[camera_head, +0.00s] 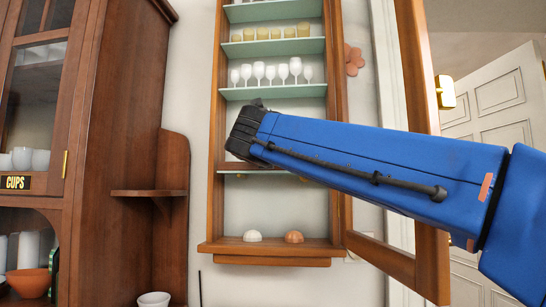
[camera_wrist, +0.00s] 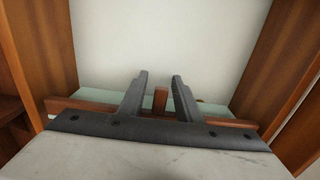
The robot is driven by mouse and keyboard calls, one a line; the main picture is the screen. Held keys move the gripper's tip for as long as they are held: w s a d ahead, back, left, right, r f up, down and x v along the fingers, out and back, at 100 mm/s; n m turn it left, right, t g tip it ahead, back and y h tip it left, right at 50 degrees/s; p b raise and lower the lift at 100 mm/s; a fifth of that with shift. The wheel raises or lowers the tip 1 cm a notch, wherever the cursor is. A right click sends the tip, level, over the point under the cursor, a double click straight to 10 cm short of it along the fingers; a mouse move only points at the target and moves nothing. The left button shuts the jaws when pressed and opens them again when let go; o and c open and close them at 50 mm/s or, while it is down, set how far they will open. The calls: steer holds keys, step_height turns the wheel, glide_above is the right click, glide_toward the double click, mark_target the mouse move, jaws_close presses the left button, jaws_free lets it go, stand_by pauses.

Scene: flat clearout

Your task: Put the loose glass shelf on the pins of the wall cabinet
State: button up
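The wall cabinet (camera_head: 214,210) is a tall, open wooden case with its glazed door swung out to the right. Low in it, a greenish glass shelf (camera_head: 262,172) with a wooden front strip spans the width, partly behind my arm. In the wrist view the glass (camera_wrist: 95,96) lies behind the wooden strip (camera_wrist: 82,104), which has a small upright tab (camera_wrist: 160,99). My gripper (camera_wrist: 160,75) is open, one finger on each side of the tab, with gaps showing. Its fingers are hidden in the head view. Small brassy spots show under the shelf; whether it rests on pins is unclear.
Upper shelves hold stemmed glasses (camera_head: 258,72) and yellowish tumblers (camera_head: 262,33). A white bowl (camera_head: 252,236) and an orange one (camera_head: 294,237) sit on the cabinet floor. A wooden dresser (camera_head: 118,120) stands left; the open cabinet door (camera_head: 432,250) is close to my arm.

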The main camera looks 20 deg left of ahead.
steer(key=shift+r, duration=0.1)
steer(key=shift+s, duration=0.25)
steer(key=v, duration=1.1)
steer(key=shift+s, duration=0.25)
